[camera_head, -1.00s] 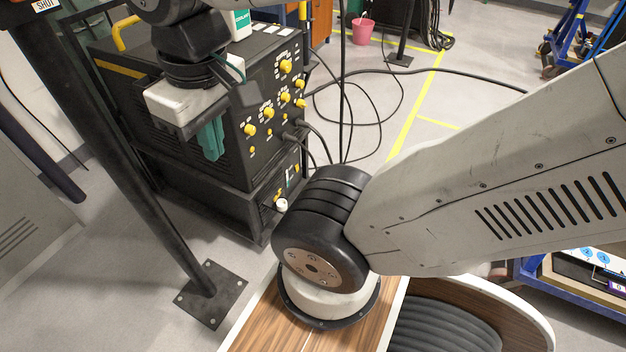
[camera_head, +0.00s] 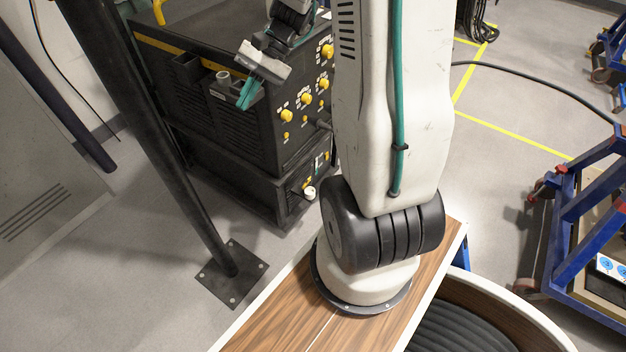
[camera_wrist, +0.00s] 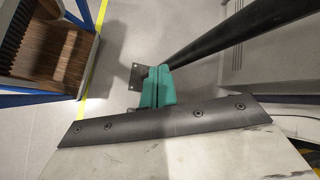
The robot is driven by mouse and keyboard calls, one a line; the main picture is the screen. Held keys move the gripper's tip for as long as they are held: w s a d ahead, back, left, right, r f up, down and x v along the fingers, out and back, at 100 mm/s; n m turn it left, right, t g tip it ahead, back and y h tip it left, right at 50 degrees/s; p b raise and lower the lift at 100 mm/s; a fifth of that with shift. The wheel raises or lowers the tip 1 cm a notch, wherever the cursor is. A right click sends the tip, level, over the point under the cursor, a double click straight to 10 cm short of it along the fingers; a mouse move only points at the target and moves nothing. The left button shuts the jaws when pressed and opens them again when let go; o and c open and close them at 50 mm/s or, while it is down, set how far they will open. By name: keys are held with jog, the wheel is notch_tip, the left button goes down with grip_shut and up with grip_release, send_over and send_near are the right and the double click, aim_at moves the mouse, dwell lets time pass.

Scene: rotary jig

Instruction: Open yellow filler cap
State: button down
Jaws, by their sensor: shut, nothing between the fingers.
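A black machine with yellow knobs (camera_head: 245,115) stands at the upper middle of the head view. On its lower unit's front is a small pale, round fitting (camera_head: 310,192), perhaps the filler opening. I cannot make out a clearly yellow cap on it. My gripper (camera_head: 243,104) has teal fingers, close together and empty, and appears in front of the machine's upper left part, well above the fitting. In the wrist view the gripper (camera_wrist: 157,90) points at the floor with nothing between its fingers. The machine is not identifiable in the wrist view.
A black post (camera_head: 180,165) with a bolted floor plate (camera_head: 232,274) stands left of the machine. A grey cabinet (camera_head: 45,170) is at the far left. A blue-framed cart (camera_head: 575,225) stands at right. Cables cross the floor behind. Floor between post and machine is clear.

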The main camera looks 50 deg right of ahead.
jog(key=d+f+m+t, duration=0.8)
jog(key=d+f+m, duration=0.4)
jog(key=d+f, duration=0.9)
jog(key=s+d+f+m+t+h, duration=0.2)
jog(key=s+f+m, duration=0.1)
jog(key=f, duration=0.5)
jog(key=s+d+f+m+t+h, duration=0.1)
jog(key=s+d+f+m+h, duration=0.15)
jog(key=f, duration=0.55)
jog(key=m+h, duration=0.3)
jog(key=m, duration=0.3)
send_near(308, 182)
jog(key=shift+t, duration=0.3)
jog(key=x, duration=0.4)
jog(key=shift+w+f, duration=0.25)
jog(key=shift+f, duration=0.15)
jog(key=shift+w+r, duration=0.15)
jog(key=shift+w, duration=0.2)
jog(key=shift+h, duration=0.25)
